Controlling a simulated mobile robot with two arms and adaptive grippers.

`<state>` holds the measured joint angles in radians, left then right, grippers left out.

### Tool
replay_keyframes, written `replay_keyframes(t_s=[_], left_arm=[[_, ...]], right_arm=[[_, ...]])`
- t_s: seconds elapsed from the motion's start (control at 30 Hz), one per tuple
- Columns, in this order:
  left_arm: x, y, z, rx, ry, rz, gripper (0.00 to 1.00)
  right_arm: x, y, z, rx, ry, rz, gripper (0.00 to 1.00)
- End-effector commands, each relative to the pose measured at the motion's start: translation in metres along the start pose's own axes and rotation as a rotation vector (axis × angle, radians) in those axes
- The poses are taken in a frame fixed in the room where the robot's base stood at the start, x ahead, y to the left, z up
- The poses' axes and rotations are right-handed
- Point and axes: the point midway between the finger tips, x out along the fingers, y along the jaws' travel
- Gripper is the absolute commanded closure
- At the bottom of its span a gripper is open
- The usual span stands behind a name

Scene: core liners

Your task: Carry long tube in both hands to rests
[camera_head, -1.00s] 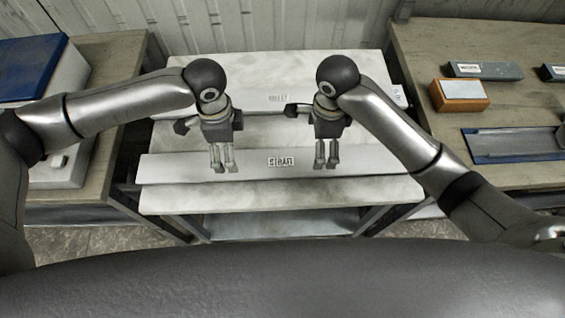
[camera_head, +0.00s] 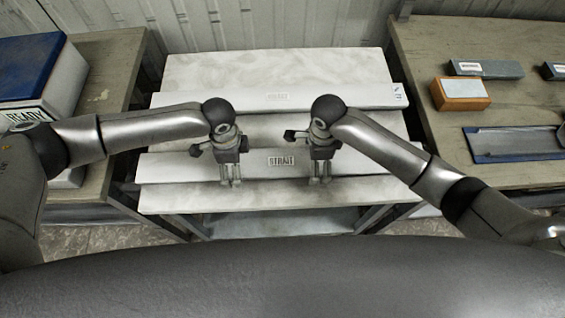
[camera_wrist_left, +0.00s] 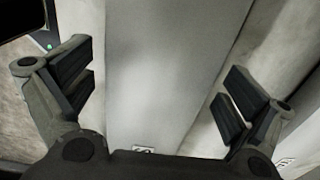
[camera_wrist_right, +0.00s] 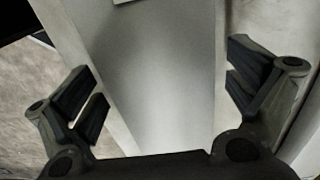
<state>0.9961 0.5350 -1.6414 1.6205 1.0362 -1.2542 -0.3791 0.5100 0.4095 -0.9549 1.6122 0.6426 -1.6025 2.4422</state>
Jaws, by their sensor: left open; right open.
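A long pale grey tube (camera_head: 257,166) with a label reading STRAIT lies crosswise near the front of a white-topped table (camera_head: 275,196). My left gripper (camera_head: 231,184) is open over it, left of the label. My right gripper (camera_head: 320,183) is open over it, right of the label. In the left wrist view the tube (camera_wrist_left: 160,70) runs between the spread fingers; in the right wrist view the tube (camera_wrist_right: 165,75) does too. Neither gripper is closed on it. I cannot tell whether the fingers touch it. I cannot make out which parts are the rests.
A second pale tube (camera_head: 350,97) lies farther back, parallel to the first. A blue-lidded box (camera_head: 35,65) marked READY stands on the left bench. The right bench holds an orange-and-white block (camera_head: 460,94), a grey bar (camera_head: 487,69) and a blue-edged tray (camera_head: 515,158).

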Motion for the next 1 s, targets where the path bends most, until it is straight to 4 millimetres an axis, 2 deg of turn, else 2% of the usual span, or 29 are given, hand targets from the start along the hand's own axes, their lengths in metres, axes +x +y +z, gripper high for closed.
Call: replay_keyframes(t_s=[0.13,0.8,1.0], left_arm=[[-0.0001,0.0001,-0.0002,0.0,0.0,0.0,0.01],[-0.0006,-0.0003,-0.0002,0.0,0.0,0.0,0.87],[-0.0021,-0.0011,-0.0008,0.0,0.002,-0.002,0.88]], right_arm=[[-0.0001,0.0002,0.0002,0.0,0.0,0.0,0.01],[-0.0006,-0.0002,0.0003,0.0,-0.001,-0.001,0.87],[-0.002,-0.0011,0.0008,0.0,-0.002,-0.003,0.88]])
